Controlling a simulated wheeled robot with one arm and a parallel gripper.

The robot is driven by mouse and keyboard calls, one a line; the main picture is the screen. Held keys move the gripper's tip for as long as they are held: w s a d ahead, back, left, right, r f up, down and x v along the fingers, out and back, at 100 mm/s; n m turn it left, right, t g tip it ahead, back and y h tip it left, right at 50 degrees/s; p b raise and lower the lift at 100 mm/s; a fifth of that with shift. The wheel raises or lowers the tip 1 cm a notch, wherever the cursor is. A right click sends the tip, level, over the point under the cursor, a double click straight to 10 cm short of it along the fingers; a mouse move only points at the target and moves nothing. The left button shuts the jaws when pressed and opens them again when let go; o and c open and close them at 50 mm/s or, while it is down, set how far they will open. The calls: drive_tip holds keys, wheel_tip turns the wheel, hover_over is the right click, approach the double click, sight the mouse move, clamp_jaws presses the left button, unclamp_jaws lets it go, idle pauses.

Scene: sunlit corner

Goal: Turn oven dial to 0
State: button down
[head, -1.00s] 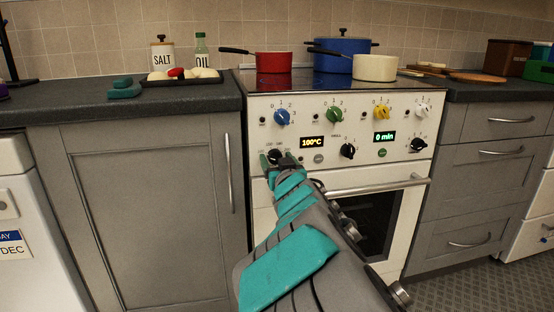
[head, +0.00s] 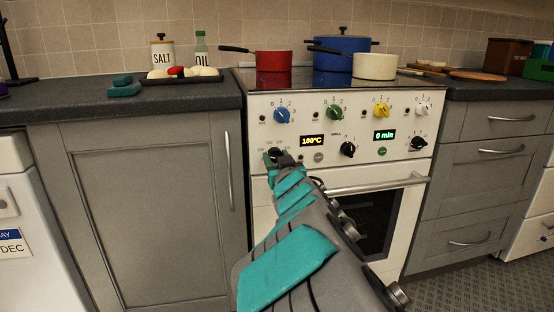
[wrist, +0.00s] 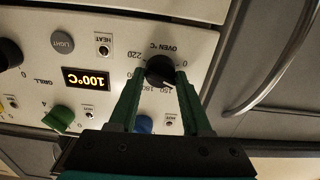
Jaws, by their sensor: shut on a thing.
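The black oven dial (wrist: 160,69) is at the top middle of the wrist view, under the "OVEN °C" lettering. Its white pointer mark aims to the lower right in that view, away from the 0 printed at its right. The display (wrist: 86,79) reads 100°C. My gripper (wrist: 161,80) has its two green fingers on either side of the dial and is shut on it. In the head view the gripper (head: 278,158) is at the lower left of the cream oven panel (head: 300,122) and partly hides the dial.
Blue (head: 282,116), green (head: 335,112), yellow (head: 381,111) and white (head: 423,109) hob knobs line the panel above. A black knob (head: 348,149) is to the right. The oven door handle (head: 375,185) sticks out below. Pots stand on the hob.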

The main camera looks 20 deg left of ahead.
drive_tip(key=n+b, duration=0.1)
drive_tip(key=n, duration=0.2)
drive_tip(key=shift+f+n, duration=0.1)
drive_tip(key=shift+n, duration=0.2)
drive_tip(key=n+b, duration=0.1)
drive_tip(key=n, duration=0.3)
drive_tip(key=shift+a+n, duration=0.1)
drive_tip(key=shift+n, duration=0.3)
drive_tip(key=shift+s, duration=0.1)
drive_tip(key=shift+c, duration=1.8)
unclamp_jaws()
